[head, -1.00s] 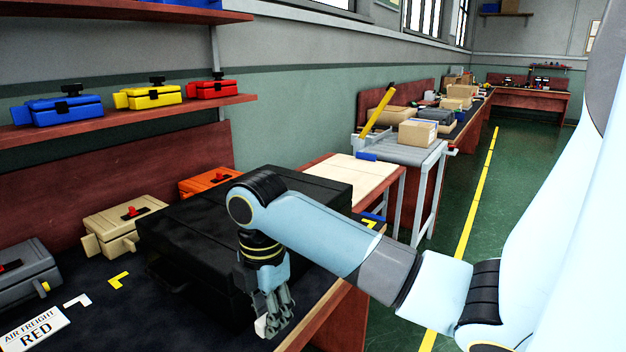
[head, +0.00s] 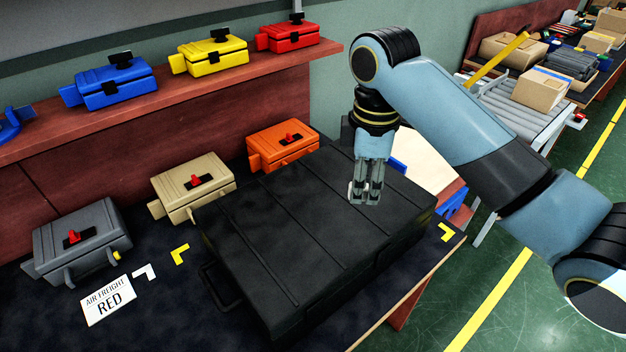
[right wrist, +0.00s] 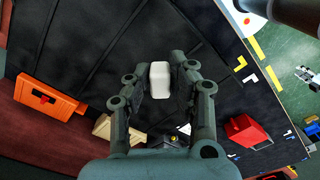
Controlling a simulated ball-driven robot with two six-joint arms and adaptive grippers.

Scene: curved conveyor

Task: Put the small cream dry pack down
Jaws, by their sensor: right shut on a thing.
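The small cream dry pack (right wrist: 160,80) is a pale, rounded block between the fingers of my right gripper (right wrist: 159,88) in the right wrist view. In the head view my right gripper (head: 364,196) points down over the right part of the lid of a large black case (head: 290,235). Only a pale bit of the pack shows at the fingertips there. I cannot tell whether the pack touches the lid. My left gripper is not in view.
The black case is closed and fills much of the dark table. An "AIR FREIGHT RED" card (head: 108,300) lies at the left. A yellow corner mark (head: 447,232) is at the right.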

